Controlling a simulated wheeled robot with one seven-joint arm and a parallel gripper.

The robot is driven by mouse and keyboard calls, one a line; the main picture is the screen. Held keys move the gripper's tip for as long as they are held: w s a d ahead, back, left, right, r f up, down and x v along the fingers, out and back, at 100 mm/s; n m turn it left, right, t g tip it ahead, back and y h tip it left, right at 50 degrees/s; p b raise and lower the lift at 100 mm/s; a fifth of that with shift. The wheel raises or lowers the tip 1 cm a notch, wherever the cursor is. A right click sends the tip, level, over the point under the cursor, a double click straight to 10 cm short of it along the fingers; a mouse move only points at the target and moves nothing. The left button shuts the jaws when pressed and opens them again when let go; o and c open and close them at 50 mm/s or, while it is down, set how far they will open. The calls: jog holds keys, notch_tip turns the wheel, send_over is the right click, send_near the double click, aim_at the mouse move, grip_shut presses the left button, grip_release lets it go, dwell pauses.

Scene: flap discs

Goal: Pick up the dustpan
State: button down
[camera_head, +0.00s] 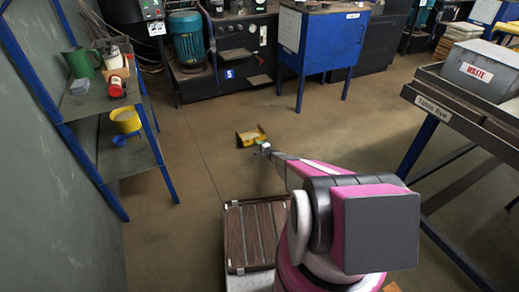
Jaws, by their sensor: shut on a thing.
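The dustpan (250,137) is small and yellow, with a darker inner face. It shows in the head view near the middle of the floor, at the far end of my arm. My gripper (262,146) is at the dustpan's near right side and is shut on it. The fingers are very small here, and the part they grip is hidden. I cannot tell whether the dustpan touches the floor or hangs just above it.
A blue-framed shelf (105,110) with a green jug (81,62) and a yellow container (126,120) stands at the left. A blue cabinet (325,40) and machines line the back. A table (460,110) with a waste box (484,70) is at the right. Open floor surrounds the dustpan.

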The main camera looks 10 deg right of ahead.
jog(key=s+a+r, duration=0.6)
jog(key=a+r, duration=0.2)
jog(key=a, duration=0.1)
jog(key=shift+s+a, duration=0.15)
jog(key=shift+a, duration=0.25)
dwell(0.6)
